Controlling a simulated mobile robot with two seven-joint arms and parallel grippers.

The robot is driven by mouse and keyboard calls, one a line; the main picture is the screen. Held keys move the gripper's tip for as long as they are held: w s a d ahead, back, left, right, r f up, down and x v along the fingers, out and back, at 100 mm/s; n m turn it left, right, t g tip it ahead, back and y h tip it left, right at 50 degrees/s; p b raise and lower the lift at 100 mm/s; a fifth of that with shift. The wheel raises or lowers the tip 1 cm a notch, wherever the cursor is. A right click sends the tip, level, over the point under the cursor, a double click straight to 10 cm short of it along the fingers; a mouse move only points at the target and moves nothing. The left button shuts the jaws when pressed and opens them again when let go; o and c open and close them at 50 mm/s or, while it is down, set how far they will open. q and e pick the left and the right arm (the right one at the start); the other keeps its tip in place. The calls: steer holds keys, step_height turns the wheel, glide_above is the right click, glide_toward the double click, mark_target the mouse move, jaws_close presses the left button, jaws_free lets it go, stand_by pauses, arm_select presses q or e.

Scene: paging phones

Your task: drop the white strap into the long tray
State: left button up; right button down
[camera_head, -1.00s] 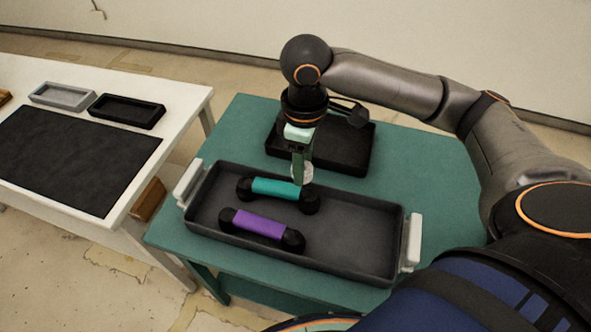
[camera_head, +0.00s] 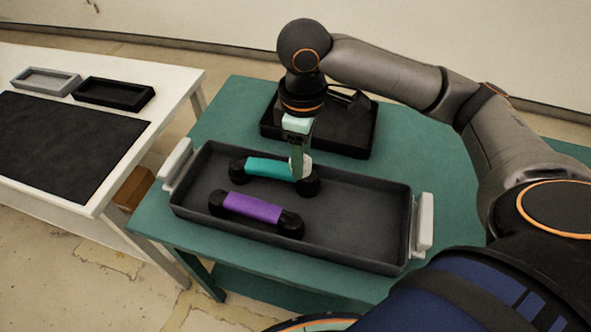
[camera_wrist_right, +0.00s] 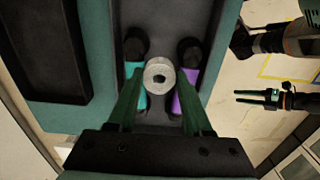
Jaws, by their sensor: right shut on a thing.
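The long tray (camera_head: 350,254) is dark grey with white end handles and stands on the green table. A teal handset (camera_head: 268,169) and a purple handset (camera_head: 253,208) with black ends lie in it. My right gripper (camera_head: 299,168) is shut on the white strap (camera_head: 307,163), beside the teal handset's right end. My left gripper (camera_wrist_right: 256,97) shows at the right of that view, fingers apart and empty.
A black shallow tray (camera_head: 352,138) lies behind the long tray, partly hidden by my right arm. On the white table at left are a grey tray (camera_head: 45,80), a black tray (camera_head: 114,92) and a dark mat (camera_head: 60,150). The long tray's right half is bare.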

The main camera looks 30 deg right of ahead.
steer(key=shift+c, duration=1.2)
jaws_free()
step_height(320, 180, up, 13)
steer(key=p, duration=0.4)
steer(key=shift+f, duration=0.2)
